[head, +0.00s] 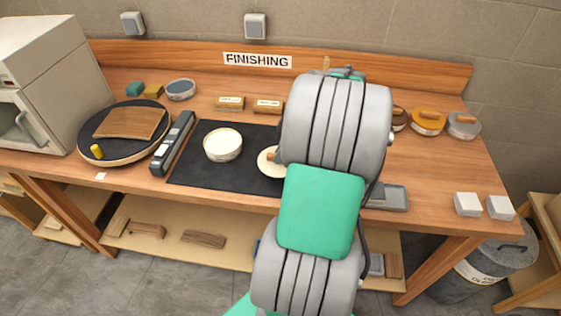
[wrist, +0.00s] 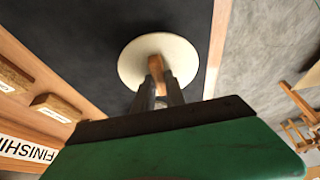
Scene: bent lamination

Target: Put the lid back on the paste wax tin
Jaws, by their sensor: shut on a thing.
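The paste wax tin (head: 223,146) is a round, cream-coloured open tin standing on the black mat (head: 200,180). The lid (head: 268,162) is a pale cream disc with a wooden handle, just right of the tin in the head view and partly hidden by my arm. My gripper (wrist: 158,90) is shut on the lid's handle. I cannot tell whether the lid touches the mat or hangs just above it. The tin is not in the wrist view.
A dark grey bar-shaped tool (head: 173,143) lies along the mat's left edge. A round turntable (head: 82,145) with a bent wood piece is further left. Labelled wooden blocks (head: 230,103) stand behind the mat. A grey tray (head: 393,198) is right of my arm.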

